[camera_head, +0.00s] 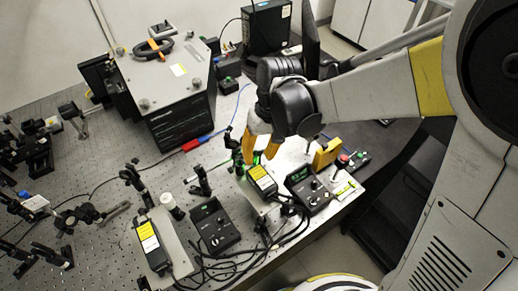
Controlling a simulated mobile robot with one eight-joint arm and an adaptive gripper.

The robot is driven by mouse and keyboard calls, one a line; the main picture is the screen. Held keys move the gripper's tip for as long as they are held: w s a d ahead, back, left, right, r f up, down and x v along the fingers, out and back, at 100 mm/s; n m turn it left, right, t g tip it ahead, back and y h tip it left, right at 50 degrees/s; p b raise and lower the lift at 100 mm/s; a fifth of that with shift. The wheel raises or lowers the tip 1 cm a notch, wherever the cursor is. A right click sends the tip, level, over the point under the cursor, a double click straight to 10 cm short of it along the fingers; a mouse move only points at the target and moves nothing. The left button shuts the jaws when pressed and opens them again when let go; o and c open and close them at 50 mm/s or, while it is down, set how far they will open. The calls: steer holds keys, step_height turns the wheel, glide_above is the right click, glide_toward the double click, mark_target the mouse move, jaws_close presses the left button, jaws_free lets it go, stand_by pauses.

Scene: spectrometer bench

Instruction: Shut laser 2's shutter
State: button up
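Two black laser heads with yellow labels sit on pale plates on the optical bench: one (149,238) at the lower left and one (262,181) near the middle. I cannot read which is laser 2. My gripper (258,153), with orange-yellow fingers, points down just behind the front end of the middle laser. A green glow shows by its fingertips. The fingers and my wrist cover that end, so I cannot make out the shutter, whether I touch it, or how wide the fingers are apart.
Black controllers stand beside each laser, one (214,228) at left and one (308,188) at right. Loose black cables (238,262) run along the bench's front edge. A large grey-topped box (167,78) stands behind. Posts and optics crowd the left. A yellow block (327,153) stands right of my gripper.

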jaws_close()
steer(key=shift+s+a+t+h, duration=0.2)
steer(key=shift+a+t+h, duration=0.15)
steer(key=shift+t+h, duration=0.25)
steer(key=shift+h, duration=0.3)
jaws_free()
steer(key=shift+r, duration=0.15)
